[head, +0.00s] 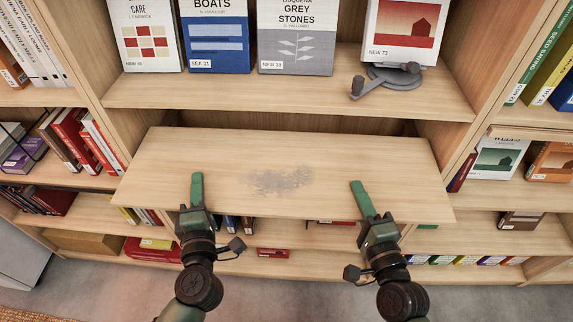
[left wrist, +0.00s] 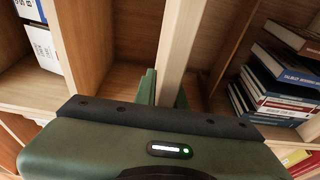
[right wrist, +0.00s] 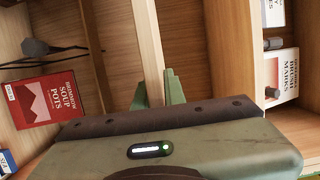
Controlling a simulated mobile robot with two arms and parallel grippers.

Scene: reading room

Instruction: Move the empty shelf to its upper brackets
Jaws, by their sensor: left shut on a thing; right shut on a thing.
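The empty shelf (head: 350,160) is a pale wood board with a grey dusty patch in its middle. It shows in the middle of the head view, sticking out in front of the bookcase below the shelf of display books. My left gripper (head: 197,190) is shut on the front edge, left of the patch. My right gripper (head: 362,198) is shut on the front edge, right of the patch. The board's edge runs between the fingers in the left wrist view (left wrist: 180,50) and the right wrist view (right wrist: 148,50). The brackets are not visible.
The shelf above (head: 290,92) holds several upright display books and a grey metal stand (head: 385,78). Bookcase uprights stand close on both sides, with filled bays beyond. Books, including a red one (head: 272,253), lie on a lower shelf beneath the board.

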